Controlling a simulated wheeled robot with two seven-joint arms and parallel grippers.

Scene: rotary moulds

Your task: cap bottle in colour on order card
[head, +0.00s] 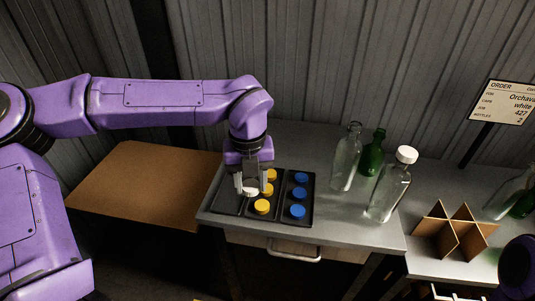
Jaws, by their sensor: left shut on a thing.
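My left gripper (252,190) points down at the left part of the black cap tray (307,222). It is shut on a white cap (251,192), low over the tray; I cannot tell if the cap still touches it. Yellow caps (262,206) and blue caps (298,211) sit in the other columns. A clear bottle (390,190) wears a white cap (406,154). Another clear bottle (346,160) and a green bottle (372,155) stand behind it with no caps visible. The order card (502,103) at the right, partly cut off, reads "white" and "2".
A cardboard divider (455,232) stands on the lower surface at the right. More bottles (510,197), clear and green, lie or lean at the right edge. A brown board (145,190) is left of the grey table (340,232). The table is clear between tray and bottles.

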